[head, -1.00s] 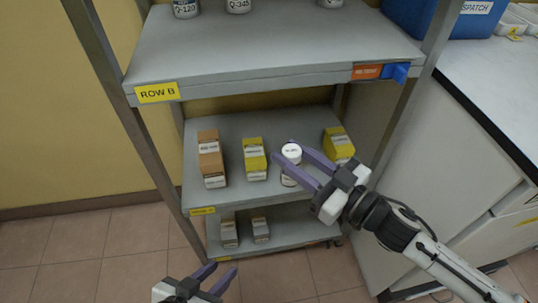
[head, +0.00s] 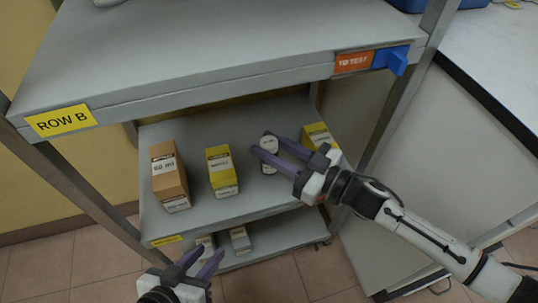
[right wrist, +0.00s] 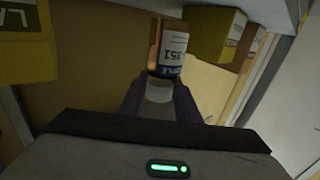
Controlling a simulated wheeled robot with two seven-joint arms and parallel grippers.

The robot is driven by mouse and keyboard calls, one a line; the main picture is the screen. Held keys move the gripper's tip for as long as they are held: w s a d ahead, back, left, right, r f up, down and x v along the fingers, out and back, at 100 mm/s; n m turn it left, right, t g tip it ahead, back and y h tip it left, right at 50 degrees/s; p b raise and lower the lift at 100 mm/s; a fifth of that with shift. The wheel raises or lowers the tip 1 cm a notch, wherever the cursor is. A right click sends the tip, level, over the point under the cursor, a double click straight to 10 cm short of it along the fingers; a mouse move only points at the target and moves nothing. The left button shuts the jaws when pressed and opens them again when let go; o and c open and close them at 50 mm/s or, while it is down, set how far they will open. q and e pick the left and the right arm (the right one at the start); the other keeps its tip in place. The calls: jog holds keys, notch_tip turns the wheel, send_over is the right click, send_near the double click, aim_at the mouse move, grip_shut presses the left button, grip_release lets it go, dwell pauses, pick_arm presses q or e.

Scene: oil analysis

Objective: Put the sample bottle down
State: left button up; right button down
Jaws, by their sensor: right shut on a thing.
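The sample bottle (head: 269,143) has a white cap and a pale label. In the head view it is between the two yellow boxes at the middle shelf (head: 215,218). My right gripper (head: 266,148) reaches in from the right and is shut on the bottle. In the right wrist view the brown bottle (right wrist: 172,48) shows its label, with its pale cap nearest the gripper. Whether its base touches the shelf cannot be told. My left gripper (head: 204,259) is open and empty, low in front of the rack.
A brown box (head: 168,178) and a yellow box (head: 222,172) stand left of the bottle. Another yellow box (head: 318,136) is close behind my right gripper. The upper shelf (head: 200,60) overhangs them.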

notch_tip(320, 180, down, 3)
jog(key=shift+r+b, duration=0.1)
jog(key=shift+b, duration=0.4)
pick_arm(q)
jog(key=shift+w+d+f, duration=0.3)
jog(key=shift+w+d, duration=0.1)
jog(key=shift+w, duration=0.05)
pick_arm(e)
jog(key=c, duration=1.3)
grip_release()
jog(key=shift+c, duration=0.2)
